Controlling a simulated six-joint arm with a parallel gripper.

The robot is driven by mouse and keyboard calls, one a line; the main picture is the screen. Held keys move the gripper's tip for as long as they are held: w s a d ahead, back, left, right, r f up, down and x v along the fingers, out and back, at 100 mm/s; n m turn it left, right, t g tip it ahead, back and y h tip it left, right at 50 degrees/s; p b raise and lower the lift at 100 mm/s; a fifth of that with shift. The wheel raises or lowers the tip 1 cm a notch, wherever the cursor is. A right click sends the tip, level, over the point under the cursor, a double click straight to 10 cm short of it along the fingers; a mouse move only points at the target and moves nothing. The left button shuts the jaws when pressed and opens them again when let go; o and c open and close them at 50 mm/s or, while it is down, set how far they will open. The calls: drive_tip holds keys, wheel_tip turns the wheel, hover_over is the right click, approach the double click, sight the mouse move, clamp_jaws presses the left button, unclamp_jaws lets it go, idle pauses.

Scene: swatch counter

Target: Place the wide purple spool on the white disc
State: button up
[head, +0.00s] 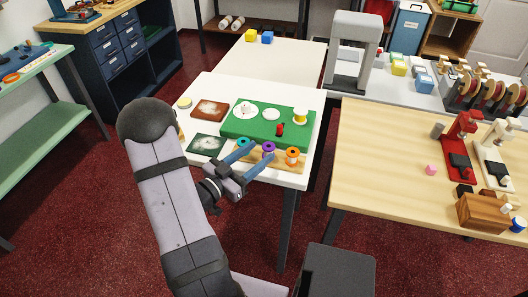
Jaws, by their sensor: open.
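A purple spool (268,147) stands on a wooden strip (254,166) at the front of the white table, between a teal spool (243,143) and an orange spool (292,153). A plain white disc (271,114) lies on the green mat (235,128) behind them. A larger whitish disc with markings (245,110) lies to its left. My gripper (256,158) is open and empty, its blue fingers reaching towards the wooden strip just in front of the teal and purple spools. Whether a fingertip touches anything I cannot tell.
A yellow-and-white spool-like item (300,117) and a small red object (280,130) stand on the mat. A brown picture tile (210,110) and a dark green tile (207,144) lie to the left. A wooden table (385,160) stands to the right.

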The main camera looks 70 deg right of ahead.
drive_tip(key=shift+v, duration=1.2)
drive_tip(key=shift+c, duration=1.2)
drive_tip(key=shift+r, duration=0.15)
